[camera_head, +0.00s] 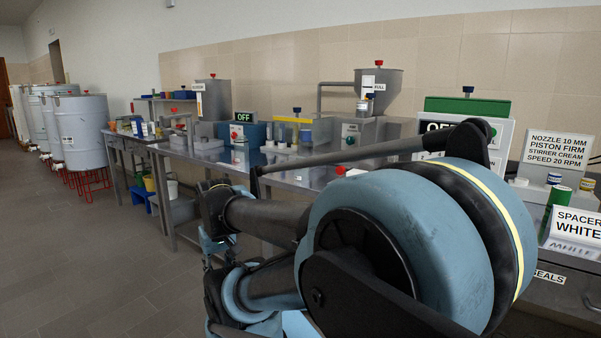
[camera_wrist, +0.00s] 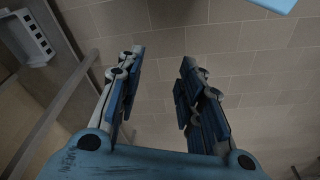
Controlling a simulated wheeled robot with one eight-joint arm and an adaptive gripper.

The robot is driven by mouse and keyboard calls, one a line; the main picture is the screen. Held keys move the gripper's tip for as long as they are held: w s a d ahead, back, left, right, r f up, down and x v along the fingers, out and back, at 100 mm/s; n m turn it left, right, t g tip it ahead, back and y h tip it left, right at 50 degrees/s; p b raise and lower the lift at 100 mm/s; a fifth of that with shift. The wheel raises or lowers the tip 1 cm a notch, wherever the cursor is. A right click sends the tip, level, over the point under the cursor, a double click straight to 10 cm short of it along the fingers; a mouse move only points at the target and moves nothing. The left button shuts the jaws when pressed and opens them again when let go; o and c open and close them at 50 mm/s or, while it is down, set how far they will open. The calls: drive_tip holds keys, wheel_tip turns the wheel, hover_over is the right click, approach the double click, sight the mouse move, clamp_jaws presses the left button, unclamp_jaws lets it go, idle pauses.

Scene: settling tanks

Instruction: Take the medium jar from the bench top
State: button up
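The steel bench top (camera_head: 215,153) runs along the wall in the head view. Several small jars stand on it, among them a jar (camera_head: 240,156) before the blue OFF box and a pale jar (camera_head: 282,145) further right. I cannot tell which one is the medium jar. My gripper (camera_wrist: 163,57) is open and empty in the wrist view, its two blue-padded fingers apart over the tiled floor. In the head view my folded arm hides part of the bench, and the gripper is hard to make out low in front of it.
Filling machines, a hopper (camera_head: 378,88) and the blue OFF box (camera_head: 249,133) crowd the bench. A yellow bucket (camera_head: 149,183) stands below. White drums (camera_head: 80,133) on red stands line the left wall. Signs stand at right, including a SPACER WHITE card (camera_head: 574,228). The floor at left is clear.

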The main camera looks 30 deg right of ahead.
drive_tip(key=o, duration=0.9)
drive_tip(key=shift+d+r, duration=0.25)
drive_tip(key=shift+r, duration=0.65)
drive_tip(key=w+d+r+m+t+h, duration=0.15)
drive_tip(key=w+d+r+m, duration=0.25)
drive_tip(key=w+d+r, duration=1.15)
drive_tip(key=w+d+r+m+h, duration=0.1)
drive_tip(key=w+d+r, duration=0.25)
drive_tip(key=d, duration=0.55)
drive_tip(key=w+d+r+m+t, duration=0.1)
drive_tip(key=w+d+r, duration=0.1)
drive_tip(key=d+r, duration=0.45)
drive_tip(key=w+d+r+m+h, duration=0.1)
drive_tip(key=w+d+r, duration=0.2)
drive_tip(key=d, duration=0.7)
drive_tip(key=x, duration=1.7)
drive_tip(key=shift+w+a, duration=0.3)
drive_tip(key=shift+w, duration=0.05)
